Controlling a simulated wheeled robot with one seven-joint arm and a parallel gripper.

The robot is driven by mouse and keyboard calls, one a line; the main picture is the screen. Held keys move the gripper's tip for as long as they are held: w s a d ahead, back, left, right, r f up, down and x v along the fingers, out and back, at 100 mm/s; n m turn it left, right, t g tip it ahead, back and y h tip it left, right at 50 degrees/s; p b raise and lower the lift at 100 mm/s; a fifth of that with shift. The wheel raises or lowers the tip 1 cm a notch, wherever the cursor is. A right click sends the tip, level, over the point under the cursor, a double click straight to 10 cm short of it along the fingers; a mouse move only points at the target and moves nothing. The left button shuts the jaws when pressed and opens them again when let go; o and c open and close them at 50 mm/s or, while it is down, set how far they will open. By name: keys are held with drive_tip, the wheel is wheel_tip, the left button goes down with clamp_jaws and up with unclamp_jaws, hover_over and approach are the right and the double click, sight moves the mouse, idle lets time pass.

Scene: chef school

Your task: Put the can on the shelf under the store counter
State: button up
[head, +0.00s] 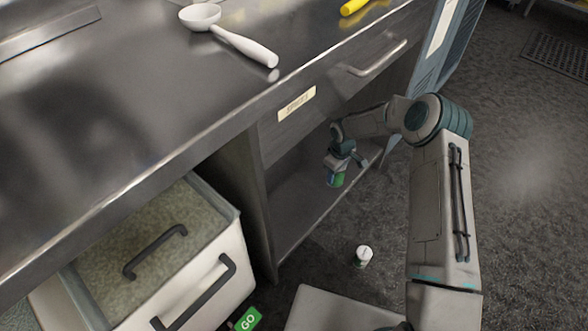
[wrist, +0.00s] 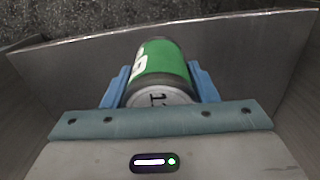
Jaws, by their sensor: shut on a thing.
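The can is a green cylinder with a grey, numbered end. It shows in the wrist view (wrist: 163,62) between my gripper's blue fingers and in the head view (head: 336,179) below my gripper (head: 340,166). My gripper is shut on the can. The store counter (head: 130,110) has an open bay under its drawer, with a grey shelf (head: 290,215) at the bottom. My gripper and the can are at the bay's opening, over the shelf in the head view. I cannot tell whether the can touches the shelf.
A small white-topped container (head: 363,256) stands on the carpet in front of the bay. A white bin (head: 225,270) with black handles is left of the bay. A white scoop (head: 235,42) and a yellow item (head: 353,7) lie on the counter. The visible shelf looks clear.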

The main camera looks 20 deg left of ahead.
drive_tip(key=shift+a+f+n, duration=0.3)
drive_tip(key=shift+a+f, duration=0.5)
drive_tip(key=shift+f, duration=0.1)
drive_tip(key=shift+s+a+f+b, duration=0.8)
drive_tip(key=shift+a+f+b, duration=0.2)
drive_tip(key=shift+a+f, duration=0.8)
drive_tip(key=shift+s+a+f+b, duration=0.75)
drive_tip(key=shift+a+f+b, duration=0.25)
drive_tip(key=shift+a+f, duration=0.8)
drive_tip(key=shift+s+a+f+b, duration=0.8)
drive_tip(key=shift+a+f+b, duration=0.2)
drive_tip(key=shift+a+f, duration=0.8)
drive_tip(key=shift+d+f, duration=0.15)
drive_tip(key=shift+f, duration=0.15)
drive_tip(key=o, duration=1.2)
wheel_tip(320, 180, up, 8)
drive_tip(key=p, duration=0.3)
